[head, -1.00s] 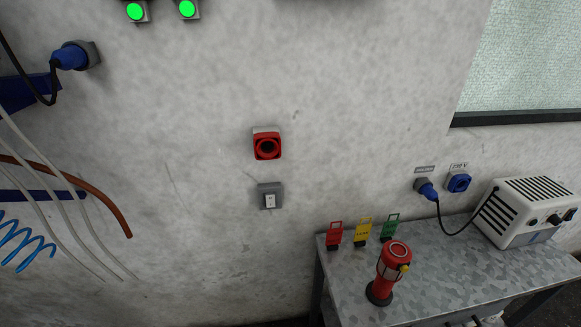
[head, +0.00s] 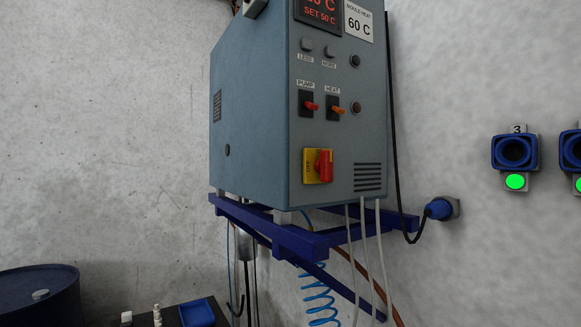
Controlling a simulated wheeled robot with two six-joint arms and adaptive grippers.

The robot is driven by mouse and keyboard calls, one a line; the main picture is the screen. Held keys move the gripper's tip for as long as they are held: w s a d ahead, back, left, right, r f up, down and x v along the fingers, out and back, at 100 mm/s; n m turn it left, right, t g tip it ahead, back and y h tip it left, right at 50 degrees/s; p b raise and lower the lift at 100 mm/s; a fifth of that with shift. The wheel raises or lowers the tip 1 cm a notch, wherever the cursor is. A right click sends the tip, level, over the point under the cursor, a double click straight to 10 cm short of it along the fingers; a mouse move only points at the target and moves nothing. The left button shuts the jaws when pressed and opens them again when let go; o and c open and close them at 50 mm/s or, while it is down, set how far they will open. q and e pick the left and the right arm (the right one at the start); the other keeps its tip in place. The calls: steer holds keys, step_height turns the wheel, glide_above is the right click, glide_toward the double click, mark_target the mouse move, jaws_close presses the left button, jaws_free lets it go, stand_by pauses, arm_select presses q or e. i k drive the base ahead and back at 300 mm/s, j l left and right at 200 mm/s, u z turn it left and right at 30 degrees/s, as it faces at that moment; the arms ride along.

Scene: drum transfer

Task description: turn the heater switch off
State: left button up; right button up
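The heater unit (head: 255,125) is a grey-blue box on a blue wall bracket (head: 290,238). Its front has an orange toggle switch (head: 338,110) labelled HEAT and a red toggle switch (head: 311,106) labelled PUMP to its left. Below them is a red rotary switch (head: 323,165) on a yellow plate, with OFF readable on the plate's left side. The display (head: 319,10) at the top reads SET 50 C and is partly cut off. Neither of my grippers is in the head view.
A label (head: 359,22) beside the display reads MOULD HEAT 60 C. A blue plug (head: 438,208) with a black cable sits right of the bracket. Blue sockets (head: 514,152) with green lights are further right. A blue drum (head: 40,295) stands at bottom left. White hoses hang below the unit.

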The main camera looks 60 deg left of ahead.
mark_target(324, 166)
steer(key=j+u, duration=0.1)
steer(key=u, duration=1.5)
steer(key=k+u, duration=0.1)
steer(key=u, duration=0.15)
